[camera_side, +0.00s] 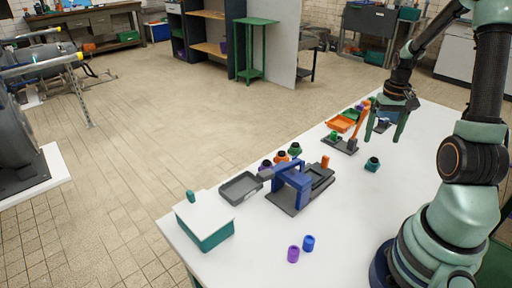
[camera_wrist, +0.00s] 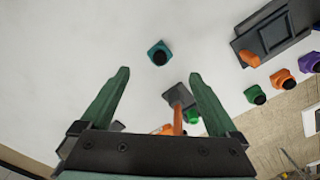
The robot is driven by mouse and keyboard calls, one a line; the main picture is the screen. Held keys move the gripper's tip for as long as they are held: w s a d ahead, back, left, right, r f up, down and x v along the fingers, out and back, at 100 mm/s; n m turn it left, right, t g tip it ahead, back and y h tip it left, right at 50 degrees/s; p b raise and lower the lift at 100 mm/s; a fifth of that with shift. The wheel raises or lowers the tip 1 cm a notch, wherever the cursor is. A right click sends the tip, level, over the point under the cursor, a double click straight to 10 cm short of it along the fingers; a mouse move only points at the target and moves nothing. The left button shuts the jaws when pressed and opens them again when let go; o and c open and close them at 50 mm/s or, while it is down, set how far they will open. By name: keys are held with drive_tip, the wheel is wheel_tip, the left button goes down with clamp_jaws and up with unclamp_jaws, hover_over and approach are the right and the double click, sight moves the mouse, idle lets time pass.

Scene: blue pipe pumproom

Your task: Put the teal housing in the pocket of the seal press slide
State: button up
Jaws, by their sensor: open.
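The teal housing (camera_side: 372,164) with a dark round top stands on the white table, apart from other things. In the wrist view it (camera_wrist: 159,53) lies just beyond the fingertips, between their lines. My gripper (camera_side: 386,134) is open and empty, above the table and behind the housing in the side view; its two green fingers also show in the wrist view (camera_wrist: 159,74). The seal press (camera_side: 291,184) has a blue frame on a dark base. Its grey slide (camera_side: 319,178) sticks out right, with an orange post beside it. The slide's square recess (camera_wrist: 274,34) looks empty in the wrist view.
Purple (camera_side: 266,165), orange (camera_side: 281,157) and green (camera_side: 295,149) housings stand behind the press. A grey tray (camera_side: 241,188) and white-topped teal box (camera_side: 205,227) are left. Purple (camera_side: 293,254) and blue (camera_side: 308,243) cylinders stand in front. An orange-levered fixture (camera_side: 353,140) stands near my gripper.

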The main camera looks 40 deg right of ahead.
drive_tip(key=w+a+r+n+t, duration=0.2)
drive_tip(key=a+r, duration=0.4)
drive_tip(key=a, duration=0.4)
drive_tip(key=w+a+r+n+t+h, duration=0.1)
drive_tip(key=w+a+r+n, duration=0.3)
drive_tip(key=a+r, duration=0.3)
drive_tip(key=a, duration=0.4)
drive_tip(key=shift+w+t, duration=0.25)
drive_tip(key=shift+t, duration=0.15)
drive_tip(key=a+n, duration=0.1)
drive_tip(key=a, duration=0.1)
drive_tip(key=s+a+r+n+t, duration=0.1)
drive_tip(key=a, duration=0.2)
drive_tip(key=s+a+n+y, duration=0.1)
drive_tip(key=a, duration=0.2)
drive_tip(key=shift+r+t, duration=0.4)
drive_tip(key=shift+c, duration=0.6)
drive_tip(key=shift+d, duration=0.1)
